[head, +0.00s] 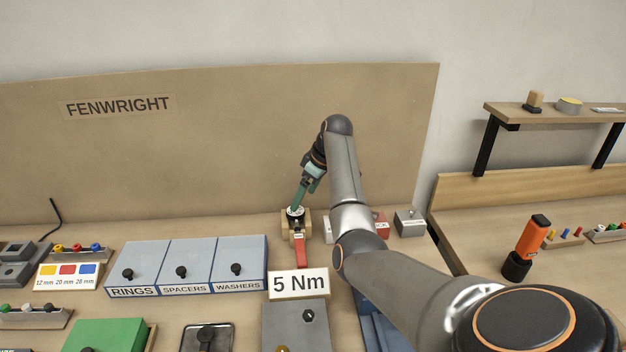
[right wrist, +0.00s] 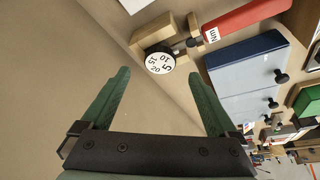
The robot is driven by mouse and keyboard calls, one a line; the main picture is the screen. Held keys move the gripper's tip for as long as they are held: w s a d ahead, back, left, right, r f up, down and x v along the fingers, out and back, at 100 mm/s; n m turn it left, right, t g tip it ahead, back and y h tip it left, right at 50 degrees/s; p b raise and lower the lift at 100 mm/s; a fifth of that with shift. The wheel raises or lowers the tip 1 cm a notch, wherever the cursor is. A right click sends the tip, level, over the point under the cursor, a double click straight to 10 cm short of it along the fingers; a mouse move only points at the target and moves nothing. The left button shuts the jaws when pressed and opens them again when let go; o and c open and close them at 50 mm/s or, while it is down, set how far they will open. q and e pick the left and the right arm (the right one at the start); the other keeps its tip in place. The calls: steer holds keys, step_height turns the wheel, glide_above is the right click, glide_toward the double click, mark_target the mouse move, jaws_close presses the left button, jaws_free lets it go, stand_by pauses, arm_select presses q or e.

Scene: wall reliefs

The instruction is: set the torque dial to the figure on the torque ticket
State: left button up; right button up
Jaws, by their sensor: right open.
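The torque ticket (head: 298,284) reads "5 Nm" and stands upright at the front middle of the bench. The torque wrench with a red handle (head: 301,250) rests in a wooden cradle (right wrist: 151,31). Its white torque dial (right wrist: 159,63), with a dark rim, carries the figures 5, 10, 15 and 20; I cannot tell which one is set. In the head view the dial (head: 295,212) is partly covered by my right gripper (head: 298,199). In the right wrist view my right gripper (right wrist: 160,73) is open and empty, its green fingers apart, with the dial just beyond the tips. My left gripper is out of view.
Blue bins (head: 186,265) labelled rings, spacers and washers stand left of the wrench. A grey box (head: 410,222) and a red item (head: 382,226) are to its right. A tan panel (head: 230,140) rises close behind. My right arm covers the bench at right.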

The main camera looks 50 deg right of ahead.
steer(key=v, duration=0.7)
steer(key=shift+b, duration=0.3)
steer(key=shift+s+a, duration=0.1)
